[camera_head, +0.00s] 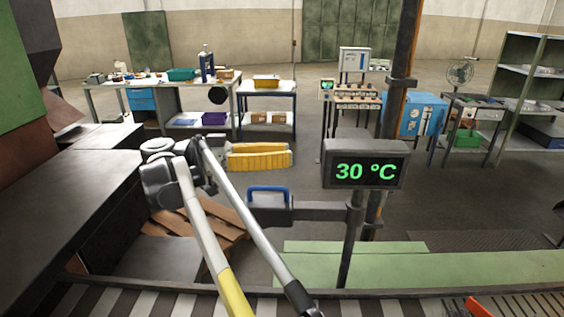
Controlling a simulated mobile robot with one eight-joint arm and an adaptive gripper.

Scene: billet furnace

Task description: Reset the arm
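My arm (203,232) shows in the head view as pale tubes with a grey joint at the upper left end. One tube has a yellow section and runs down to the bottom edge. A second, thinner tube runs down to the right and ends in a dark part near the bottom edge. I cannot make out gripper fingers on any part of the arm in view. No held object shows.
A temperature display (366,167) reading 30 °C stands on a post just right of the arm. A dark bench (75,185) lies close on the left. A blue handle (268,190) and wooden boards (192,222) are near the arm. Worktables stand farther back across open floor.

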